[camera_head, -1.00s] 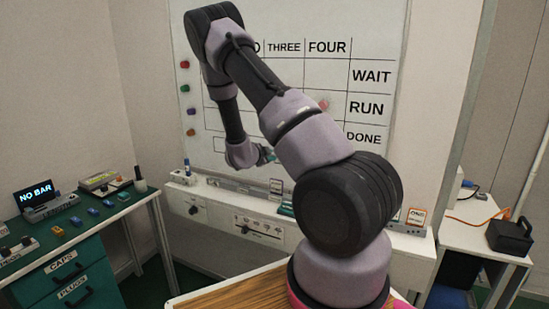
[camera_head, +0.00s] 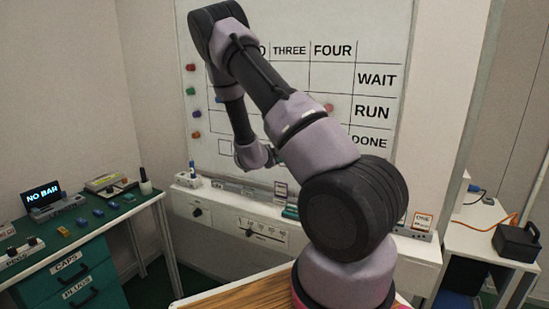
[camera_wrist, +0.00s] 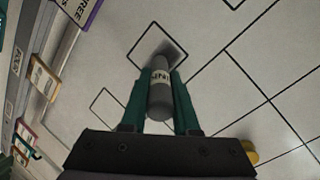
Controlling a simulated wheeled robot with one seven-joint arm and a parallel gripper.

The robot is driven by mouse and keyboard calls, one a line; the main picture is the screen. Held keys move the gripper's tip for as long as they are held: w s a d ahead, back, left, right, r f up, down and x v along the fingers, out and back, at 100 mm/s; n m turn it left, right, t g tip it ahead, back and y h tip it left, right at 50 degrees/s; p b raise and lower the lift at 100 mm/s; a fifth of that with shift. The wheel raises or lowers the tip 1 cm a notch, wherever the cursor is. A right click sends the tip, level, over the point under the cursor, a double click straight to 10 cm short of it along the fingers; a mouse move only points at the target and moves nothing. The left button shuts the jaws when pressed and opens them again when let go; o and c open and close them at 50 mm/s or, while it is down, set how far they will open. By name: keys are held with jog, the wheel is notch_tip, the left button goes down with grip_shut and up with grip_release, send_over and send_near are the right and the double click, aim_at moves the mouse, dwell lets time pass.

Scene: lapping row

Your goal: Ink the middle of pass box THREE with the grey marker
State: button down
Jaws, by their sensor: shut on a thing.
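My gripper (camera_wrist: 161,85) has teal fingers and is shut on the grey marker (camera_wrist: 159,100), which carries a pale printed label. The marker points at the whiteboard (camera_wrist: 220,75), its far end over a diamond-looking box outline (camera_wrist: 133,68) in the wrist view. A dark patch lies beside that end; I cannot tell shadow from ink, or whether the tip touches. A purple-edged card (camera_wrist: 78,10) ending in "REE" stands at the upper left. In the head view the gripper (camera_head: 272,156) is small and partly hidden by my arm, low before the board.
Another box outline (camera_wrist: 107,104) lies at lower left in the wrist view. A yellow magnet (camera_wrist: 247,152) is at lower right. A ledge (camera_head: 240,192) with cards runs below the board. A green bench (camera_head: 90,225) stands left, a white table (camera_head: 475,232) right.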

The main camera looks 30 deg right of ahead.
jog(key=s+d, duration=0.2)
jog(key=s, duration=0.1)
jog(key=shift+d, duration=0.2)
dwell(0.4)
jog(key=shift+s+a, duration=0.9)
jog(key=shift+a, duration=0.3)
jog(key=shift+s+a, duration=0.9)
jog(key=shift+a, duration=0.25)
jog(key=shift+a, duration=0.1)
jog(key=shift+s+a, duration=0.95)
jog(key=shift+a, duration=0.15)
jog(key=shift+w, duration=0.1)
